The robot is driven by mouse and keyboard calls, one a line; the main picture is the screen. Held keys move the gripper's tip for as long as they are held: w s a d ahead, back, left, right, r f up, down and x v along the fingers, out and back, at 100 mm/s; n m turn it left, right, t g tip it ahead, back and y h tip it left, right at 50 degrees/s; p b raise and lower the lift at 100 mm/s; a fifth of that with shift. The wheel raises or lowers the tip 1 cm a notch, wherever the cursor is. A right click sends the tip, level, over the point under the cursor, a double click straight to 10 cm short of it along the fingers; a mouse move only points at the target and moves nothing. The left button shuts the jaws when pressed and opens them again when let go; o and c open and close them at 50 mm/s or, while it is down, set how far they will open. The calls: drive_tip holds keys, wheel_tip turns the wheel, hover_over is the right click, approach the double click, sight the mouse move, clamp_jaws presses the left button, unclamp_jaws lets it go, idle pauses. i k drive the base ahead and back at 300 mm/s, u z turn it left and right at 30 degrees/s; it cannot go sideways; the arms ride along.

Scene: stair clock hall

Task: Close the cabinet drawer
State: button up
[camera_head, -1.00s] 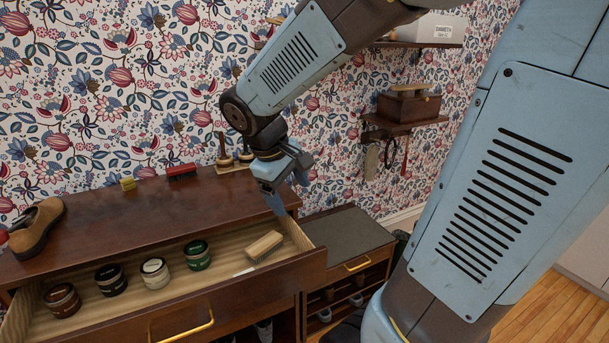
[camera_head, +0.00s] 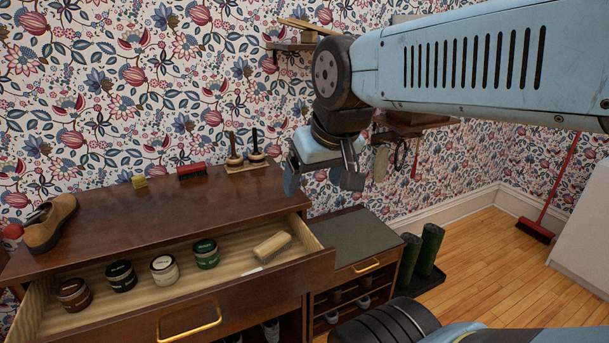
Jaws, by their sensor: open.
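The cabinet drawer (camera_head: 238,298) is pulled open at the lower left, its dark wooden front facing me with a brass handle (camera_head: 190,329). Inside stand several jars, among them a green one (camera_head: 206,254), and a wooden brush (camera_head: 271,245) lies at the right end. The dark brown cabinet top (camera_head: 160,220) is behind the drawer. My gripper (camera_head: 322,182) is open and empty, pointing down, in the air above and to the right of the drawer's right end. It appears apart from the cabinet.
Open wooden floor (camera_head: 487,260) lies further right.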

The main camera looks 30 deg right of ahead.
sight(200, 299)
drive_tip(key=u, duration=1.55)
drive_tip(key=k, duration=1)
drive_tip(key=z, duration=0.8)
drive_tip(key=i, duration=1)
